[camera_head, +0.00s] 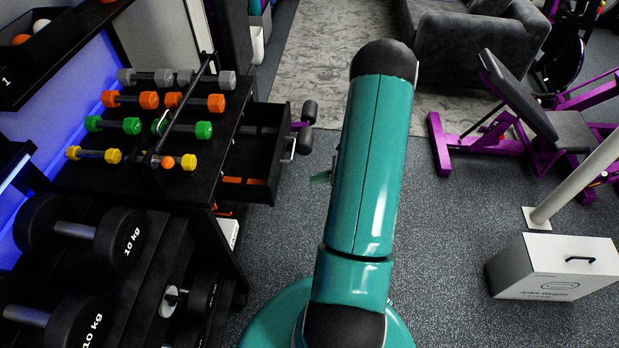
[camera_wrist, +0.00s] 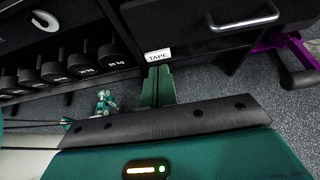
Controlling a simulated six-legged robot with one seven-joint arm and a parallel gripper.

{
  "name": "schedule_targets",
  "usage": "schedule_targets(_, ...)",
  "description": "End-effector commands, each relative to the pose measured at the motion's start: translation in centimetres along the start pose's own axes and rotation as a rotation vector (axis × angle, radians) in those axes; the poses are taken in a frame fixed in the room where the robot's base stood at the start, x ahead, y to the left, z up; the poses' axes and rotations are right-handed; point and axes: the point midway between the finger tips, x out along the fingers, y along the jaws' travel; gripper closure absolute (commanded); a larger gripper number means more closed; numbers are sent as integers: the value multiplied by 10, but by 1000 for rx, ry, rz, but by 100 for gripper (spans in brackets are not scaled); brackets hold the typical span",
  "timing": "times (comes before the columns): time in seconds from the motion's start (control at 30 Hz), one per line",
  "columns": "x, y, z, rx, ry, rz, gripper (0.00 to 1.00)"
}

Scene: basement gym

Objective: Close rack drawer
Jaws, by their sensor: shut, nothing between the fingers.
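The black rack drawer (camera_head: 262,190) stands pulled out from the right side of the rack (camera_head: 225,120) in the head view, with orange items inside and a silver handle (camera_head: 291,150) on its front. In the wrist view, a black drawer front (camera_wrist: 205,40) with a silver handle (camera_wrist: 243,20) and a white label (camera_wrist: 157,53) fills the upper right. My gripper (camera_wrist: 157,72) is shut and empty, its green fingertips close below that label; I cannot tell whether they touch the front. In the head view my arm hides most of the gripper; a green bit (camera_head: 321,177) shows right of the drawer.
Small colored dumbbells (camera_head: 120,125) lie on the rack top, large black dumbbells (camera_head: 75,240) below. A white box (camera_head: 550,266) and a purple bench (camera_head: 520,110) stand at the right. A grey sofa (camera_head: 465,45) is behind. Floor right of the drawer is clear.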

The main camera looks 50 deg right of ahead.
Motion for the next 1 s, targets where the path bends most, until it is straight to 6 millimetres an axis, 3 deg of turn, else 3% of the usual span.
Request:
schedule_targets(0.37,77,1,1,-1,0,5,100)
schedule_targets(0.5,99,1,12,-3,0,4,100)
schedule_targets(0.7,114,0,21,-1,1,1,100)
schedule_targets(1.0,115,0,22,0,1,1,100)
